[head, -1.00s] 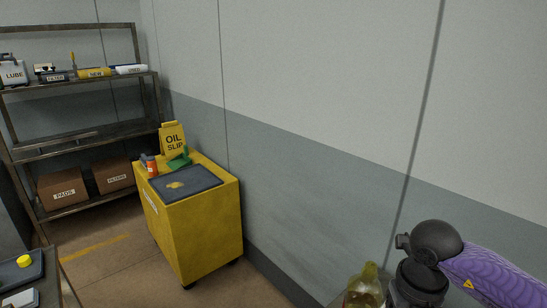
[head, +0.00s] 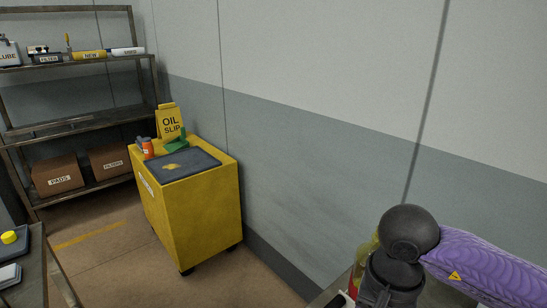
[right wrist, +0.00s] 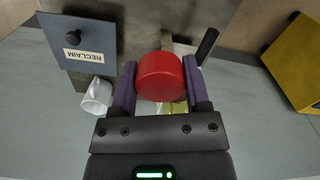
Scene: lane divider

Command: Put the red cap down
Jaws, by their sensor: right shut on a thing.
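The red cap (right wrist: 160,77) is round and shows between the two purple-sided fingers of my right gripper (right wrist: 160,82) in the right wrist view. The gripper is shut on it. A surface below the cap is partly hidden, so I cannot tell how high the cap is. In the head view my right arm comes in at the lower right, and neither the cap nor the gripper's fingers can be made out. My left gripper is in neither view.
A white mug (right wrist: 97,96), a grey RECLAIM panel (right wrist: 80,48) and a black handle-like thing (right wrist: 207,44) lie around the gripper. A yellowish bottle (head: 364,249) is partly hidden behind my arm. A yellow cart (head: 200,217) stands by the wall; a yellow cap (head: 9,237) sits far left.

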